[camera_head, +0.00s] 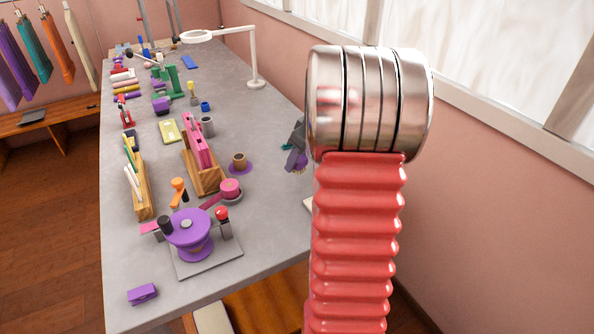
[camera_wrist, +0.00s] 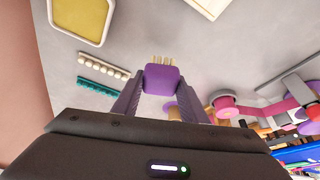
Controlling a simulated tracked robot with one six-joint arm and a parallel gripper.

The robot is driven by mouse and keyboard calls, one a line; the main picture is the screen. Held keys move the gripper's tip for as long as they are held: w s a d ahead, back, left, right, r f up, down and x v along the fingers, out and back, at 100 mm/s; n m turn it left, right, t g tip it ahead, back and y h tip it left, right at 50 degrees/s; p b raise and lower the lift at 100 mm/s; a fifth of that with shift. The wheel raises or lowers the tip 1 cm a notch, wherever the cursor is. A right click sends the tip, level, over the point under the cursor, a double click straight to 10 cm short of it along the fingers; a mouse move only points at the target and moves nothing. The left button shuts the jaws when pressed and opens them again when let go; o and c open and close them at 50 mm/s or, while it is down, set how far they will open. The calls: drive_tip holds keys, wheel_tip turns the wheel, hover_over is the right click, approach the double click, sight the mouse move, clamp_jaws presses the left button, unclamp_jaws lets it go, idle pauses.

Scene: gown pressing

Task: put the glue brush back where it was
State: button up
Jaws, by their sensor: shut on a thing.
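In the wrist view my gripper (camera_wrist: 160,98) is shut on the glue brush (camera_wrist: 161,79), a purple block with short cream bristles at its far end. The bristles point away from my gripper, over the grey tabletop; whether they touch it I cannot tell. In the head view my gripper (camera_head: 296,158) is at the table's right edge, partly hidden behind my red arm. The brush's former place cannot be made out.
In the wrist view a white toothed strip (camera_wrist: 104,65) and a teal one (camera_wrist: 98,88) lie left of the brush, with a yellow tray (camera_wrist: 82,18) beyond. In the head view a brown cup (camera_head: 239,158) and a pink pot (camera_head: 230,187) stand left of my gripper. A lamp (camera_head: 254,60) stands behind.

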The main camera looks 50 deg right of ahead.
sight(297, 170)
drive_tip(key=shift+f, duration=2.05)
drive_tip(key=shift+f, duration=0.1)
drive_tip(key=o, duration=0.9)
drive_tip(key=v, duration=1.2)
